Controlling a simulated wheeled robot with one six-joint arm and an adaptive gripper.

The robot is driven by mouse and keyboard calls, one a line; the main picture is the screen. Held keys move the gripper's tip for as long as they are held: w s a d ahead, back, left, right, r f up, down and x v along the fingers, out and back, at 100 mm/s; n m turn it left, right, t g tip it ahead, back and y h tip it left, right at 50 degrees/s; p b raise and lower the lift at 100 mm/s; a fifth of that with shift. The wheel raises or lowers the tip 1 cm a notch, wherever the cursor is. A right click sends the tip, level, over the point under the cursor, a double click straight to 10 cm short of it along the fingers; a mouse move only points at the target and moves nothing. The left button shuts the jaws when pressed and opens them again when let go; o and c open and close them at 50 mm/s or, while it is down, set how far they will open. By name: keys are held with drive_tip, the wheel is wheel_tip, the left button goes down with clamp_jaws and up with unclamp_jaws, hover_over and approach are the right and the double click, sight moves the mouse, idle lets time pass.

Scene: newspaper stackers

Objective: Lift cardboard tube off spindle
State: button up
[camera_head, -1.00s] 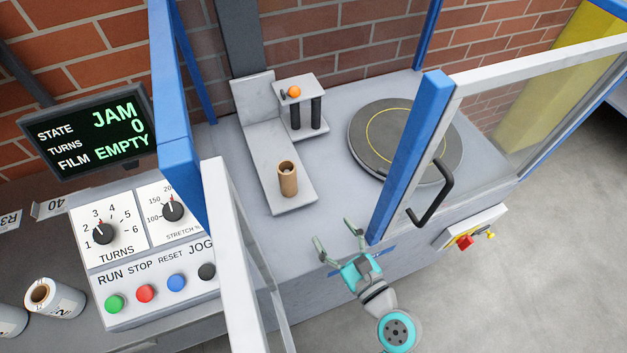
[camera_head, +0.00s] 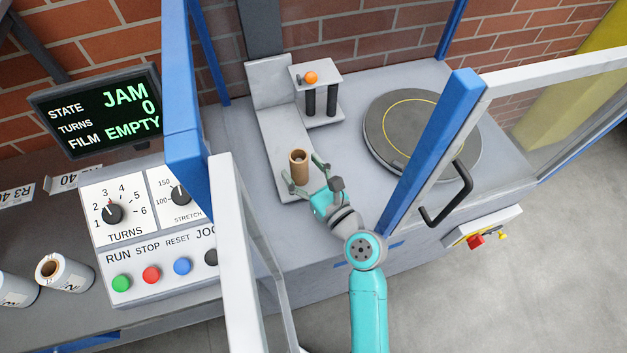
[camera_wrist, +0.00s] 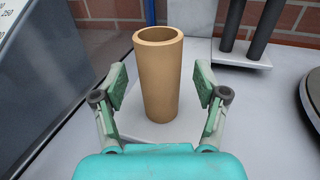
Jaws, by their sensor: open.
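The cardboard tube (camera_head: 298,166) is brown and stands upright on a light grey carriage plate (camera_head: 284,128). The spindle is not clearly seen; the tube hides it. My gripper (camera_head: 303,177) is open at the tube's near side. In the wrist view the tube (camera_wrist: 158,75) rises between and just beyond my two open fingers (camera_wrist: 160,90), with a gap on each side. The fingers do not touch it.
A small stand (camera_head: 327,75) with two dark posts and an orange knob (camera_head: 311,78) is behind the tube. A round turntable (camera_head: 385,135) is at right. A blue post (camera_head: 430,150), door handle (camera_head: 452,200) and a clear panel frame (camera_head: 238,260) flank my arm.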

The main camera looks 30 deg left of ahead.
drive_tip(key=shift+x, duration=0.8)
drive_tip(key=c, duration=1.2)
drive_tip(key=shift+r, duration=5)
